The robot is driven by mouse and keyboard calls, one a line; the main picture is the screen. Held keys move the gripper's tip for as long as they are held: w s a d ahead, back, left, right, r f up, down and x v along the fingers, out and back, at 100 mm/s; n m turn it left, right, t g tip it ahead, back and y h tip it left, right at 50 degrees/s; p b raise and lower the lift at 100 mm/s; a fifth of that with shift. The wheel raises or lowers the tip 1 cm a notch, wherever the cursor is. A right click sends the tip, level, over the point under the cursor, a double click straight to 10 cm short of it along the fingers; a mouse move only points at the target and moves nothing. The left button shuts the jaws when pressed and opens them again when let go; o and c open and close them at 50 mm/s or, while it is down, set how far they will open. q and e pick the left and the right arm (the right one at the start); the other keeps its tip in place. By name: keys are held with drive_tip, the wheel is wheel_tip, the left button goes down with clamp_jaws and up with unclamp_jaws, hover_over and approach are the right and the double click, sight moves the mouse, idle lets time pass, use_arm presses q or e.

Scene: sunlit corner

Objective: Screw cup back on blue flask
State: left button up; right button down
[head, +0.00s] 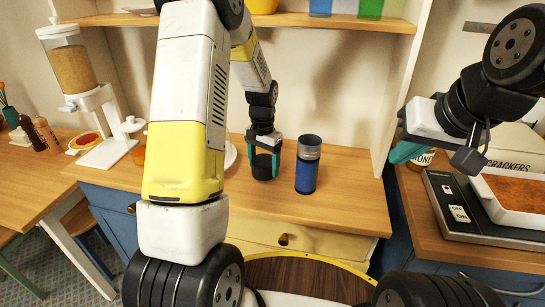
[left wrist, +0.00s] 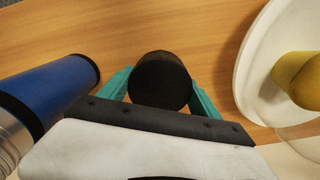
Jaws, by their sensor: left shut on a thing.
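The blue flask (head: 306,174) stands upright on the wooden counter, with a silver upper part and dark top. It also shows at the left of the left wrist view (left wrist: 48,90). My left gripper (head: 264,162) is shut on the black cup (head: 262,170), just left of the flask and apart from it. In the left wrist view the cup (left wrist: 160,80) sits between the teal fingers. I cannot tell whether the cup touches the counter. My right gripper (head: 435,155) is at the right, above the other counter, with nothing seen in it; its finger gap is unclear.
A white plate (left wrist: 250,70) with a yellow thing (left wrist: 298,78) lies close on the cup's other side. A cereal dispenser (head: 72,70) stands at the left. A hotplate-like appliance (head: 452,205) and a crackers box (head: 515,150) are at the right. Counter in front of the flask is clear.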

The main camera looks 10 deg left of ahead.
use_arm(q)
drive_tip(key=shift+r, duration=0.85)
drive_tip(key=s+r, duration=0.1)
drive_tip(key=s, duration=1.5)
drive_tip(key=shift+a+r, duration=0.1)
